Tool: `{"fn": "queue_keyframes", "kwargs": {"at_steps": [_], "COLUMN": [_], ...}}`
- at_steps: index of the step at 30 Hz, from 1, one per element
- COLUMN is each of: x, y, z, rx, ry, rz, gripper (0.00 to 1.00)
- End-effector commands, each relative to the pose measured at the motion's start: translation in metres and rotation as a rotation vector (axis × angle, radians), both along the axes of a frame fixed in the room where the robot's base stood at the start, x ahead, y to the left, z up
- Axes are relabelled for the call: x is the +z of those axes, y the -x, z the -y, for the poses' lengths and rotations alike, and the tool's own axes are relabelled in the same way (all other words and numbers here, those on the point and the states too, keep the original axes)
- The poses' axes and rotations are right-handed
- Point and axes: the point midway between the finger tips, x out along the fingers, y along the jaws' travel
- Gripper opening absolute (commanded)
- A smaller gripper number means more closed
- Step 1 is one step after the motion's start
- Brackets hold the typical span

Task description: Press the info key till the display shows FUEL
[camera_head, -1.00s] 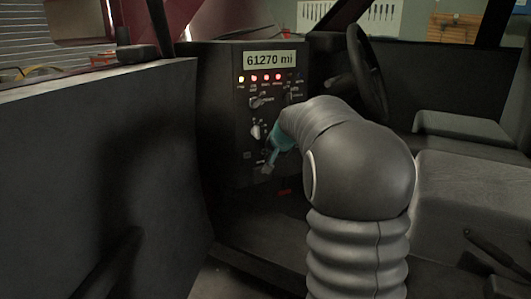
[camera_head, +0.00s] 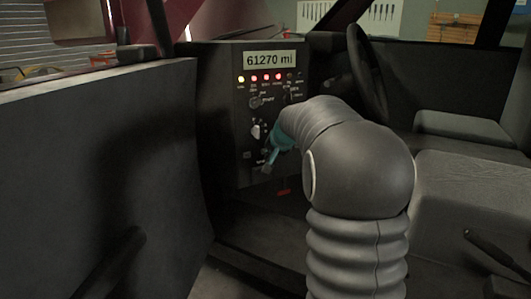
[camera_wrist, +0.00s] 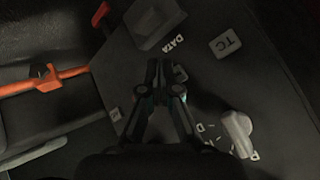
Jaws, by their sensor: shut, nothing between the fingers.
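The display (camera_head: 270,60) at the top of the dark panel reads "61270 mi". My gripper (camera_head: 266,169) is low in front of the panel, below the white knob (camera_head: 256,131), with its fingers together and nothing between them. In the wrist view, my gripper's fingertips (camera_wrist: 159,66) are at a small grey key (camera_wrist: 181,73), partly hidden behind them, near the DATA label. I cannot tell whether they touch it. No label reading info is legible, so I cannot tell which key is the info key.
A TC key (camera_wrist: 226,43) and the white knob (camera_wrist: 238,132) lie close to the fingers in the wrist view. Several lit lamps (camera_head: 265,78) sit under the display. A steering wheel (camera_head: 368,75) stands right of the panel.

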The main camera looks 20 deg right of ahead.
Motion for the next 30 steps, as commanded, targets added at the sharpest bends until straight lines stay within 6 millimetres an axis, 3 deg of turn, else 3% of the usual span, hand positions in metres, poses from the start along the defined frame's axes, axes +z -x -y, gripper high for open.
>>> {"fn": "queue_keyframes", "kwargs": {"at_steps": [30], "x": [0.0002], "y": [-0.0113], "z": [-0.0007], "rx": [0.000], "ry": [0.000], "rz": [-0.001], "gripper": [0.00]}}
